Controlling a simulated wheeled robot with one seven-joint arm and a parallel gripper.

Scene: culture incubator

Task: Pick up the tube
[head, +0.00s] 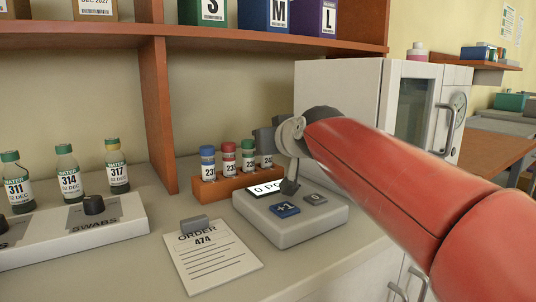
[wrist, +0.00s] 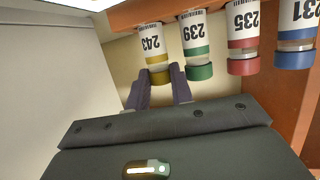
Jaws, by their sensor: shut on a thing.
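My gripper (wrist: 159,92) is shut on the yellow-capped tube (wrist: 152,42), labelled 243, with its fingers at either side of the cap. The tube stands upright at the end of the orange rack (head: 238,184); I cannot tell whether it is raised at all. In the head view my gripper (head: 266,139) covers its cap. Beside it in the rack stand a green-capped tube 239 (head: 248,165), a red-capped tube 235 (head: 229,166) and a blue-capped tube 231 (head: 208,170). The wrist view shows them upside down.
A grey device (head: 300,228) with a display and buttons sits in front of the rack. An order sheet reading 474 (head: 213,262) lies to its left. A white incubator (head: 345,85) and a shelf post (head: 160,115) flank the rack.

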